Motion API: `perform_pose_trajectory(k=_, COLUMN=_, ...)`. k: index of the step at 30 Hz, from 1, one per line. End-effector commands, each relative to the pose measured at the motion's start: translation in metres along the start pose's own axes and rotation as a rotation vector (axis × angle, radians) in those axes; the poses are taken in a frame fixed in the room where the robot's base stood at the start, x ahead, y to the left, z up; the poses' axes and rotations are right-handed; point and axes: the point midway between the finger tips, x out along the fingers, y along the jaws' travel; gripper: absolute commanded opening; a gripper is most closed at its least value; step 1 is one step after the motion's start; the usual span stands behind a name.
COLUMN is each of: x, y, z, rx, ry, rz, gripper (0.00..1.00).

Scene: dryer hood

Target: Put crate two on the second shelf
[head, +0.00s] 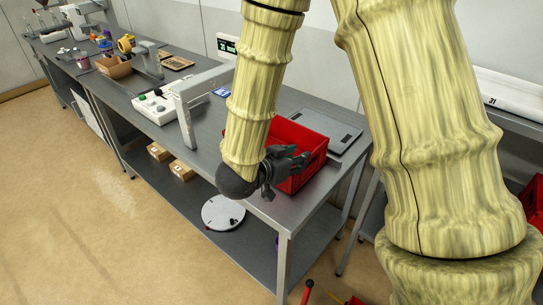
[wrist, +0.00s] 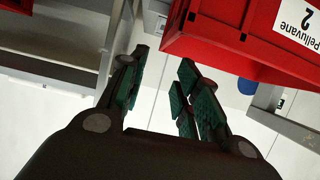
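A red crate (head: 300,148) stands on the metal bench near its front right end. In the wrist view a red crate (wrist: 235,38) fills the upper right, with a white label (wrist: 300,22) reading "Pelluvane 2" upside down. My gripper (head: 285,166) is at the near side of the crate in the head view, partly covering it. In the wrist view my gripper (wrist: 158,88) has its fingers apart, with nothing seen between them. The right finger overlaps the crate's corner; I cannot tell whether they touch. A lower shelf (head: 262,248) runs under the bench; which shelf is the second is not marked.
A flat grey device (head: 326,130) lies behind the crate. A white round device (head: 223,212) and small cardboard boxes (head: 181,170) are on the lower shelf. A white control box (head: 160,103) stands left on the bench. Another red crate (head: 534,203) shows at the right edge.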

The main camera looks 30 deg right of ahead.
Motion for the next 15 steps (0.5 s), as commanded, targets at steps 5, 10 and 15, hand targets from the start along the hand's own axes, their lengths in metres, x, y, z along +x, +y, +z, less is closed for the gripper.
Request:
perform_pose_trajectory(k=5, x=0.008, y=0.0, z=0.02, rx=0.0, ry=0.0, rz=0.0, gripper=0.32)
perform_pose_trajectory(k=10, x=0.017, y=0.0, z=0.02, rx=0.001, ry=-0.001, rz=0.001, gripper=0.32)
perform_pose_trajectory(k=15, x=0.04, y=0.0, z=0.02, rx=-0.001, ry=-0.002, rz=0.001, gripper=0.32)
